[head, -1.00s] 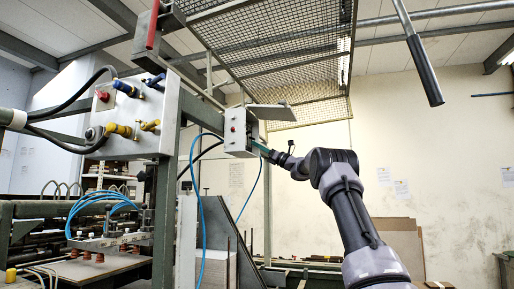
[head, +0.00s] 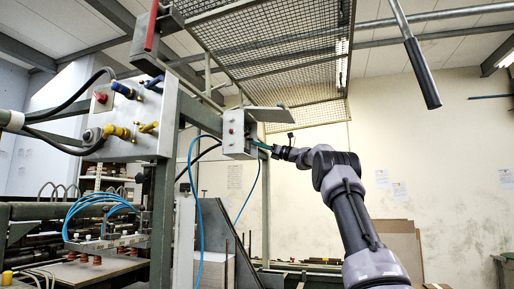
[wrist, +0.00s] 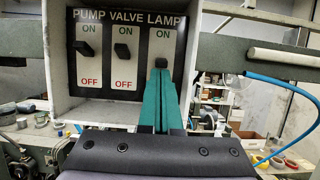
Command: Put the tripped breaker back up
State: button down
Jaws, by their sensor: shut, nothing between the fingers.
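The open breaker box shows three breakers in the wrist view, marked PUMP, VALVE and LAMP, each with ON above and OFF below. The pump lever (wrist: 86,49) and valve lever (wrist: 122,51) are black and sit in the upper part of their plates. The lamp lever (wrist: 161,64) sits lower than these two. My gripper (wrist: 157,74) is shut and empty, its teal fingertips just below the lamp lever; I cannot tell if they touch. The fingers hide the lower lamp plate. In the head view, my gripper (head: 262,146) reaches the breaker box (head: 235,133) from the right.
The box's lid (head: 268,114) sticks out above my gripper. A control panel with knobs (head: 128,115) stands to the left. A blue hose (wrist: 285,90) hangs right of the box in the wrist view. The wall side at right is open.

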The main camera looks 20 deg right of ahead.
jog(key=shift+s+d+r, duration=0.1)
jog(key=shift+d+r, duration=0.05)
jog(key=shift+r, duration=0.4)
jog(key=v, duration=1)
jog(key=shift+s+d+f, duration=0.2)
jog(key=shift+d, duration=0.1)
jog(key=shift+a, duration=0.1)
